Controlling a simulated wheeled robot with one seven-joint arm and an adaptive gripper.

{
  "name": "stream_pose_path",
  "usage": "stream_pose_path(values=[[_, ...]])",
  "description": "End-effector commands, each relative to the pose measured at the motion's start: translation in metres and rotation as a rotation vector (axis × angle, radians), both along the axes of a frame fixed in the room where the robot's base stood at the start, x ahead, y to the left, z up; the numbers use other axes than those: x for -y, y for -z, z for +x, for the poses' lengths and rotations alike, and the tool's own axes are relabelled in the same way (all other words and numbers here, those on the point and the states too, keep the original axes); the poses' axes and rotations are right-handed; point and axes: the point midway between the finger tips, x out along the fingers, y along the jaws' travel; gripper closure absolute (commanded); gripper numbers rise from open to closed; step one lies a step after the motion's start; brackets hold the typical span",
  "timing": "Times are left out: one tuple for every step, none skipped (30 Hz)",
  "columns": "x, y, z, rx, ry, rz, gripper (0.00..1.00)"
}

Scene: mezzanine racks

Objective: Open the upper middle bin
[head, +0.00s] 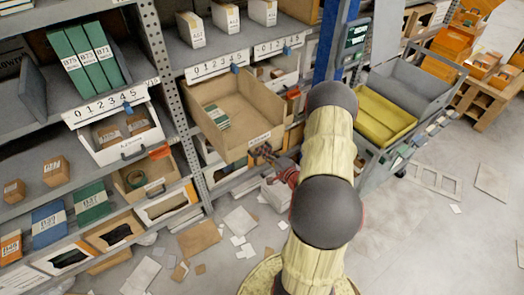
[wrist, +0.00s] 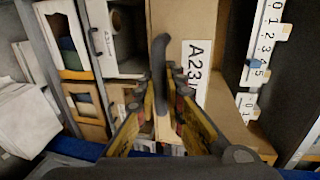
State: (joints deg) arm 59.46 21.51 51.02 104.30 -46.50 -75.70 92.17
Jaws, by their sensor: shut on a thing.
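The upper middle bin is a tan cardboard-coloured drawer (head: 245,143) in the middle rack, pulled well out from its shelf. Small green and white boxes (head: 215,117) lie inside it. Its front, with a white label reading A23 (wrist: 197,70), fills the middle of the wrist view. A dark handle (wrist: 159,50) stands out from that front. My gripper (head: 267,153) is at the bin's front in the head view. In the wrist view my gripper (wrist: 165,88) has its yellow and black fingers shut on the handle. My arm hides part of the rack to the right.
A white bin (head: 120,135) and a lower open bin (head: 145,178) sit in the left rack. A grey cart with a yellow tray (head: 385,115) stands right. Papers and flat cardboard (head: 198,237) litter the floor in front of the rack.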

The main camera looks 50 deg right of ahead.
Motion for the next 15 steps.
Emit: stream_pose_path(values=[[-0.0008,0.0013,-0.0004,-0.003,-0.001,0.002,1.0],[-0.0008,0.0013,-0.0003,-0.003,-0.001,0.002,1.0],[-0.0008,0.0013,-0.0003,-0.003,-0.001,0.002,1.0],[-0.0008,0.0014,-0.0003,-0.003,-0.001,0.002,1.0],[-0.0007,0.0014,-0.0004,-0.003,-0.001,0.002,1.0],[-0.0007,0.0014,-0.0003,-0.003,0.0,0.002,0.89],[-0.0007,0.0013,-0.0002,-0.003,0.0,0.002,0.87],[-0.0007,0.0013,-0.0002,-0.003,0.0,0.002,0.85],[-0.0005,0.0013,-0.0001,-0.003,0.0,0.002,0.83],[-0.0005,0.0012,-0.0001,-0.003,0.0,0.002,0.81],[-0.0004,0.0011,-0.0001,-0.002,0.0,0.001,0.8],[-0.0004,0.001,0.0,-0.002,0.0,0.001,0.78],[-0.0004,0.0009,0.0,-0.002,0.0,0.001,0.76],[-0.0003,0.0008,0.0,-0.002,0.0,0.001,0.74],[-0.0002,0.0007,0.0001,-0.002,0.0,0.0,0.72]])
